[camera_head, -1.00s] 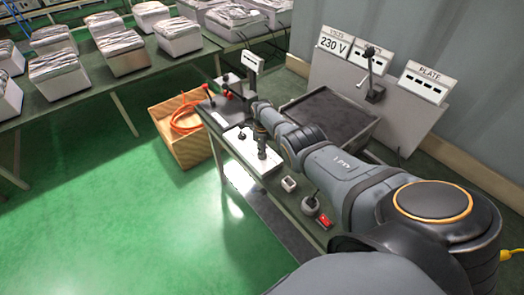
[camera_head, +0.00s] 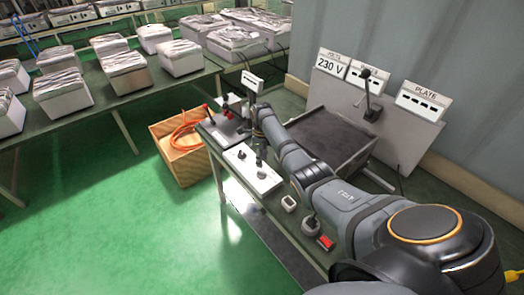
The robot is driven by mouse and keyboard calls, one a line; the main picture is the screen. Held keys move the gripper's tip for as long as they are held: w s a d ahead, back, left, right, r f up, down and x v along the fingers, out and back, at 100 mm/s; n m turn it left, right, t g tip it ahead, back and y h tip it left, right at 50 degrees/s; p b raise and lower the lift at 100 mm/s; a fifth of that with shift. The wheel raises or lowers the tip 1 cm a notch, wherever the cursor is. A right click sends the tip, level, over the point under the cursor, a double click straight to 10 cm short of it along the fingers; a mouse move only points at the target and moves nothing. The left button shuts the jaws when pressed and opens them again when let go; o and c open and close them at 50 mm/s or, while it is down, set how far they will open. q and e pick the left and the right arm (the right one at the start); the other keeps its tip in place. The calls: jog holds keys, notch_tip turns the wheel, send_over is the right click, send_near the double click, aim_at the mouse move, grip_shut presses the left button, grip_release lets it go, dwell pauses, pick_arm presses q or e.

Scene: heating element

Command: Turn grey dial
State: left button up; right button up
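A round grey dial (camera_head: 310,225) sits on the narrow green bench, beside a red switch (camera_head: 326,242). A white control box (camera_head: 252,170) with small dark knobs lies further up the bench. My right arm reaches from the lower right across the bench. My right gripper (camera_head: 258,132) is at the far end of it, above or just behind the white box and well away from the round grey dial. Its fingers are small and dark here, so I cannot tell whether they are open or touch anything. My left gripper is not in view.
A dark panel with red-topped levers (camera_head: 226,124) stands at the bench's far end. A grey tray (camera_head: 325,135) and a "230 V" sign board (camera_head: 333,66) are behind my arm. A wooden crate (camera_head: 183,160) with an orange hose stands on the green floor.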

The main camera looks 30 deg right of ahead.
notch_tip(320, 180, up, 5)
jog(key=shift+f, duration=0.1)
dwell(0.5)
